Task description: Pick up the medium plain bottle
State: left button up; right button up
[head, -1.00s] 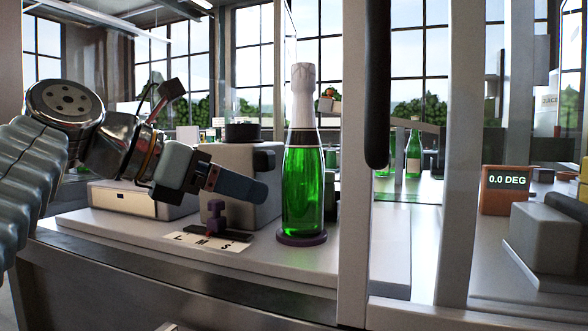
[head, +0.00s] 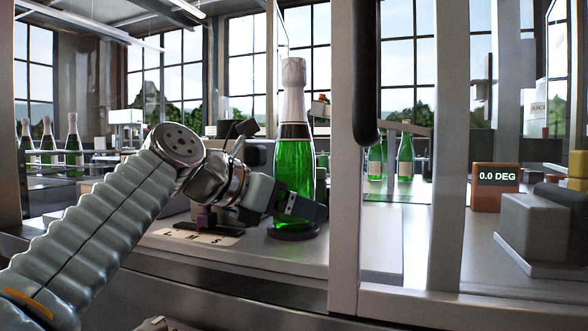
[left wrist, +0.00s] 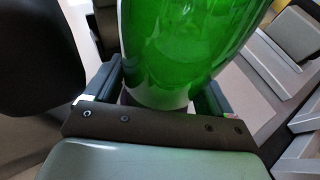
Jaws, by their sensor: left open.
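A green glass bottle (head: 293,165) with a white foil top and a dark neck band stands upright on a round purple base (head: 292,232). I see no label on its body. My left gripper (head: 306,207) is open at the lower part of this bottle. In the left wrist view the bottle (left wrist: 185,45) stands between the two fingers of the left gripper (left wrist: 160,95), one finger on each side. I cannot tell whether either finger touches the glass. My right gripper is not in view.
A plate marked L, M, S (head: 195,236) with a purple slider lies left of the bottle. A pale upright post (head: 345,170) stands close on its right. More bottles (head: 73,145) stand at the far left, and others (head: 405,158) behind the post. A display (head: 497,178) reads 0.0 DEG.

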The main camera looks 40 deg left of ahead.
pick_arm(q)
jog(key=c, duration=1.4)
jog(key=shift+r, duration=0.15)
grip_shut()
jog(key=shift+r, duration=0.1)
